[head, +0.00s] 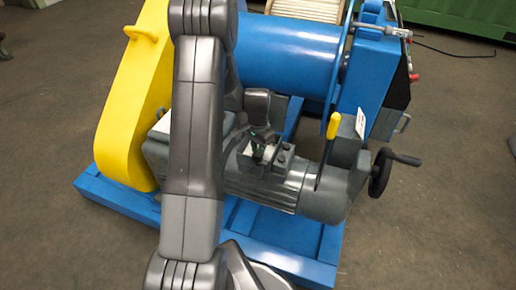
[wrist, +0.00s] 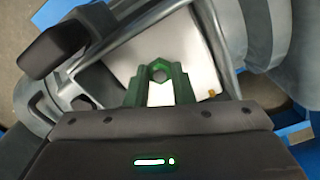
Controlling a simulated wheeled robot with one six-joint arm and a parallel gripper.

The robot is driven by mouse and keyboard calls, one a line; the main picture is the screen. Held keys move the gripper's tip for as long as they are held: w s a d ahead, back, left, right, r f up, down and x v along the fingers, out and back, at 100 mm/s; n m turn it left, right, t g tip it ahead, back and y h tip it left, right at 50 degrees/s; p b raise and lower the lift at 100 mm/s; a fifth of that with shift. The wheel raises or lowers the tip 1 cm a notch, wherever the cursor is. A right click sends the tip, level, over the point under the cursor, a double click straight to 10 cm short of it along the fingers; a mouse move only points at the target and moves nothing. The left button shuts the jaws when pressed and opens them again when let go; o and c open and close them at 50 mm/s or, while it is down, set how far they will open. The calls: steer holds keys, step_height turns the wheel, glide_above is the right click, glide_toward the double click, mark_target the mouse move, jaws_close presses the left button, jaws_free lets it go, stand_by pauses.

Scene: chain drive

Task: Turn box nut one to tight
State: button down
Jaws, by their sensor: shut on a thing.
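The open connection box (wrist: 199,62) on the grey motor has a pale interior in the wrist view. My gripper's green fingers (wrist: 159,73) reach over this pale area and are shut around a small nut (wrist: 158,75), which I take to be box nut one. The nut sits in the hex-shaped gap between the fingertips and is mostly hidden by them. A small brass-coloured part (wrist: 212,93) lies to the right of the fingers. In the head view my gripper (head: 262,150) is small and partly hidden at the box on top of the motor (head: 262,190). How tight the nut is cannot be seen.
A yellow chain guard (head: 135,105) stands left of my arm, and a blue drum (head: 285,55) lies behind. A yellow-handled lever (head: 333,125) and a black handwheel (head: 382,172) stand to the right. The blue base frame (head: 290,250) runs below; open floor surrounds it.

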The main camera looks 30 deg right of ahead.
steer(key=shift+w+d+r, duration=0.1)
steer(key=shift+r, duration=0.05)
stand_by(0.4)
steer(key=c, duration=1.2)
jaws_free()
steer(key=shift+c, duration=0.2)
step_height(320, 180, up, 14)
steer(key=p, duration=0.2)
step_height(320, 180, down, 14)
steer(key=shift+f+b, duration=0.15)
steer(key=shift+b, duration=0.9)
